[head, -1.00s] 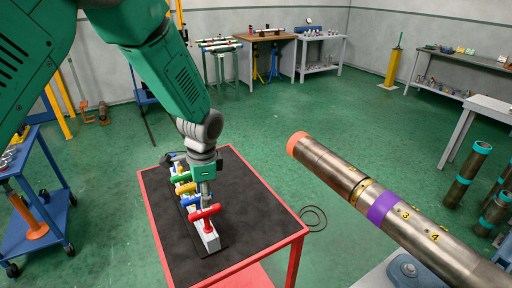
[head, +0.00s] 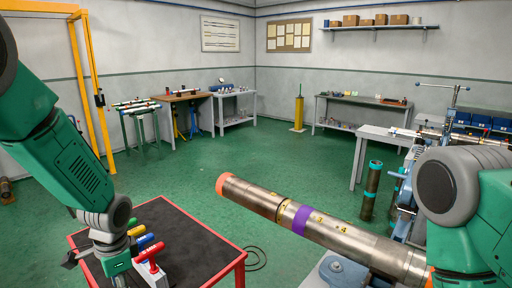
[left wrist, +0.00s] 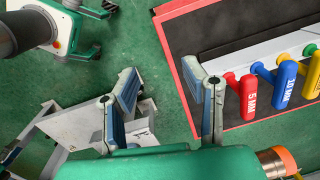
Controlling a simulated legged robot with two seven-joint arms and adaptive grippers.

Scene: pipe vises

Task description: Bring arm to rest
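My left arm comes in from the left in the head view, and its gripper (head: 120,281) is low at the frame's bottom, beside the near end of the tool rack. In the left wrist view the left gripper (left wrist: 160,78) has its two fingers wide apart with nothing between them. My right arm (head: 450,195) is bent at the right of the head view; its gripper is not in view. A red T-handle (head: 150,256) stands at the rack's near end, with blue (head: 145,242), yellow and green handles behind it.
The rack rests on a red-edged table with a black top (head: 190,232). A steel pipe (head: 335,233) with an orange end and purple band lies right of the table. A grey stand (left wrist: 130,125) lies below the left gripper. Green floor is open beyond the table.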

